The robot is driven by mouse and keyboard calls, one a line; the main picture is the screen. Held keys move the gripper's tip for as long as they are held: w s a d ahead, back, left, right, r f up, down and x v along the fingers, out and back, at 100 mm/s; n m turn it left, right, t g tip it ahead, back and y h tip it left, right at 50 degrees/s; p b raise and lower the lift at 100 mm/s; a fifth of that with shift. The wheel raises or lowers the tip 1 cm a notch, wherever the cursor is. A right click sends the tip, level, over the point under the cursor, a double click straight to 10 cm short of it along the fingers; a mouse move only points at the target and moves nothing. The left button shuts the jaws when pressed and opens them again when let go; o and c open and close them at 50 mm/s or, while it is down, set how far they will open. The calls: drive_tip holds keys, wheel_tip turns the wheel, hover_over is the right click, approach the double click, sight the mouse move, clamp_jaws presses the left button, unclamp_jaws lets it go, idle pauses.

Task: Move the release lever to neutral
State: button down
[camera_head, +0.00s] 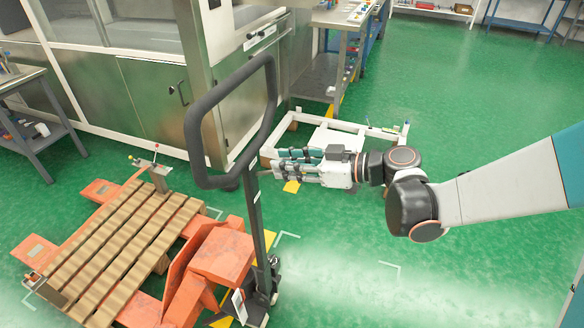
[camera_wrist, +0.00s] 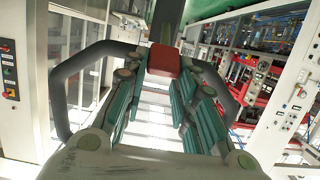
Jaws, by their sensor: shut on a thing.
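The pallet jack's black loop handle (camera_head: 190,130) stands upright on its shaft. In the wrist view the handle (camera_wrist: 60,105) frames my fingers on both sides. The release lever (camera_wrist: 164,58) shows there as a red block between my fingertips, in front of the dark shaft. My gripper (camera_wrist: 163,72), with teal finger pads, is shut on the lever. In the head view my gripper (camera_head: 277,163) reaches in from the right, close to the handle. The lever cannot be made out in that view.
The orange pallet jack (camera_head: 222,255) carries a wooden pallet (camera_head: 120,240) at lower left. A steel machine cabinet (camera_head: 150,95) stands behind. A white frame (camera_head: 345,125) lies on the floor behind my gripper. Green floor (camera_head: 460,90) is clear to the right.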

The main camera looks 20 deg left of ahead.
drive_tip(key=shift+f, duration=0.1)
drive_tip(key=shift+d+f+b, duration=0.3)
drive_tip(key=shift+f+b, duration=0.3)
drive_tip(key=shift+f, duration=0.05)
drive_tip(key=shift+d+f+b, duration=0.25)
drive_tip(key=shift+f+b, duration=0.3)
drive_tip(key=shift+f, duration=0.1)
drive_tip(key=shift+f, duration=0.35)
drive_tip(key=c, duration=1.2)
unclamp_jaws()
drive_tip(key=shift+d, duration=0.1)
drive_tip(key=v, duration=0.6)
drive_tip(key=shift+d+r, duration=0.2)
drive_tip(key=shift+d, duration=0.15)
drive_tip(key=shift+s, duration=0.1)
